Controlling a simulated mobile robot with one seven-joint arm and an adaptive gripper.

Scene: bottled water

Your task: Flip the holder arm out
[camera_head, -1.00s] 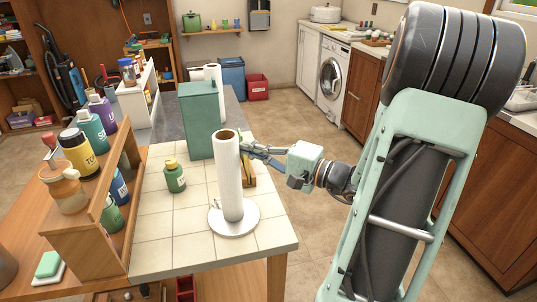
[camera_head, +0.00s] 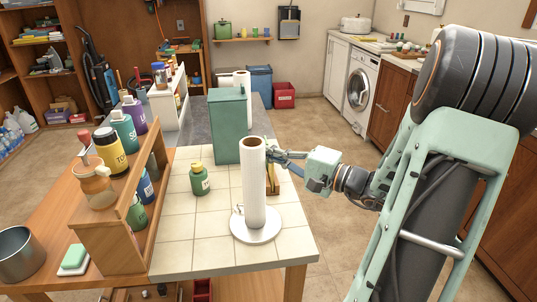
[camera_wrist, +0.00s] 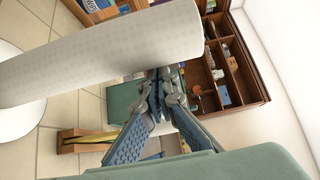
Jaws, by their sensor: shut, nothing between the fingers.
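A white paper roll (camera_head: 254,185) stands upright on a holder with a round pale base (camera_head: 257,232) at the tiled counter's front right. A small metal piece (camera_head: 238,210) shows low at the roll's left; I cannot tell whether it is the holder arm. My gripper (camera_head: 272,153) is at the right of the roll's upper part, pointing left. In the wrist view the roll (camera_wrist: 100,55) crosses the upper left, close to my gripper (camera_wrist: 161,85), whose fingers are together and hold nothing. I cannot tell whether they touch the roll or holder.
A green box (camera_head: 227,125) stands behind the roll, with a low wooden holder (camera_head: 272,180) to the right. A green bottle (camera_head: 199,180) stands left, near a wooden rack (camera_head: 125,235) of bottles. Tiles (camera_head: 205,235) between rack and roll are clear.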

